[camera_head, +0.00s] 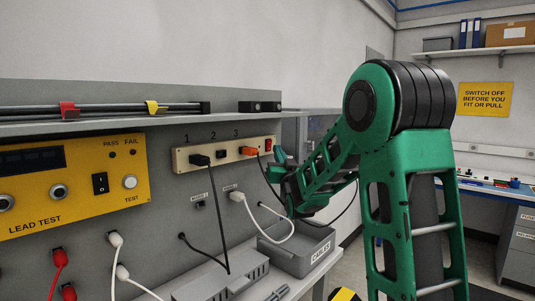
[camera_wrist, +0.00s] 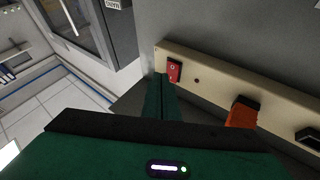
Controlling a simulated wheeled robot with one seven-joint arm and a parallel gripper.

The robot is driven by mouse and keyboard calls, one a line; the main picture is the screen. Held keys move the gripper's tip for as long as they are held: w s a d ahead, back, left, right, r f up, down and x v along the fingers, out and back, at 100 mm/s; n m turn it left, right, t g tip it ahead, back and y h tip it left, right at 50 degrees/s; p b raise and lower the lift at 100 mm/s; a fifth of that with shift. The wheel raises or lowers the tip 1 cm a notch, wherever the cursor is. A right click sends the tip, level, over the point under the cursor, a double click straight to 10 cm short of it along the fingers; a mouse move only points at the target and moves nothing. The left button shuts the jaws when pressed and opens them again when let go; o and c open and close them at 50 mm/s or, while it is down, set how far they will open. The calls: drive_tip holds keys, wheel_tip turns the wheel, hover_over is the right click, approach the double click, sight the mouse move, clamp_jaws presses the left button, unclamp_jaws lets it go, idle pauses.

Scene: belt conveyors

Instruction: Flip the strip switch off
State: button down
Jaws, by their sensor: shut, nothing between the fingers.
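The cream power strip (camera_head: 225,153) is fixed to the grey panel under the numbers 1, 2 and 3. Its red rocker switch (camera_head: 268,145) is at the right end. In the wrist view the switch (camera_wrist: 174,71) shows white marks on red; I cannot tell which side is pressed in. My gripper (camera_head: 279,160) is at the strip's right end, just right of the switch. In the wrist view my green fingers (camera_wrist: 160,84) are shut and empty, with their tips close beside the switch's left edge. Whether they touch it is unclear.
A grey bin (camera_head: 297,252) stands below my gripper. A yellow tester (camera_head: 75,185) is at the left. A shelf (camera_head: 130,122) runs above the strip.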

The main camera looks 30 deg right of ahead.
drive_tip(key=s, duration=0.1)
drive_tip(key=s+d, duration=0.1)
drive_tip(key=s, duration=0.2)
drive_tip(key=shift+s+d+r, duration=0.3)
drive_tip(key=shift+d, duration=0.05)
idle(0.3)
drive_tip(key=shift+f, duration=0.1)
idle(0.3)
